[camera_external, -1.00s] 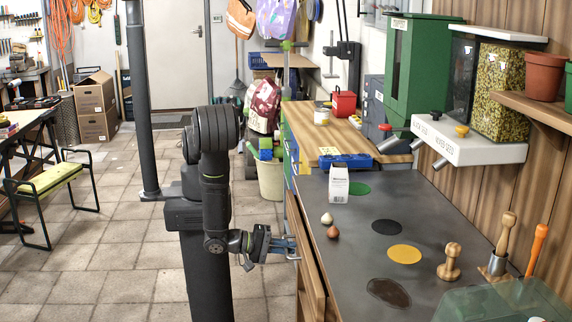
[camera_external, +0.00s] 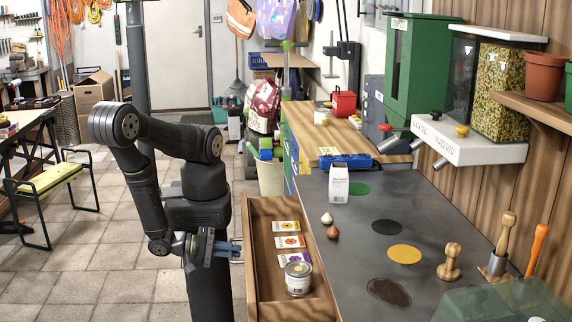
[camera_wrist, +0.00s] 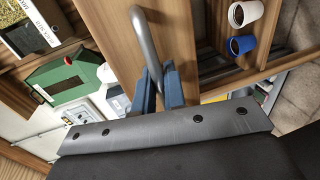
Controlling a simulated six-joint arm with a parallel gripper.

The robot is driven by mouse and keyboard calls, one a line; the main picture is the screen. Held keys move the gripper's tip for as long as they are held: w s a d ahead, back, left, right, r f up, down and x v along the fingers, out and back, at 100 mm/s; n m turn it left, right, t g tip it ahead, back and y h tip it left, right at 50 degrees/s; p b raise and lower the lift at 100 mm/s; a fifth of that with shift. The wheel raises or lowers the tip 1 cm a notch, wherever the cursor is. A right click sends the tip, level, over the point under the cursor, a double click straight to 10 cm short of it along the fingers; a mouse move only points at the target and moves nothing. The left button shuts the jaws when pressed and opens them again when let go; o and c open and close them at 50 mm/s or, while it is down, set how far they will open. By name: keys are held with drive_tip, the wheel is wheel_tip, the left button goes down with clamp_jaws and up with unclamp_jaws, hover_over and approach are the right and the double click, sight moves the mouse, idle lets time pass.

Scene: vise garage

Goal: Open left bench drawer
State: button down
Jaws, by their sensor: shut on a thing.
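The left bench drawer (camera_external: 252,262) is wooden and stands pulled out from the bench toward my arm. Inside it lie several seed packets (camera_external: 290,241) in a row and a tin can (camera_external: 298,278). My gripper (camera_external: 236,250) is at the drawer's front. In the wrist view, the blue fingers of my gripper (camera_wrist: 160,88) are shut on the curved grey metal drawer handle (camera_wrist: 148,35). The wooden drawer front (camera_wrist: 185,30) shows behind the handle. In the external view the handle is mostly hidden by my fingers.
A wooden stamp (camera_external: 450,262) stands farther right.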

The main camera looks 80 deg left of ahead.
drive_tip(key=shift+s, duration=0.55)
drive_tip(key=c, duration=1.8)
unclamp_jaws()
drive_tip(key=shift+c, duration=0.2)
drive_tip(key=shift+s, duration=0.1)
drive_tip(key=v, duration=1.7)
drive_tip(key=shift+s, duration=0.1)
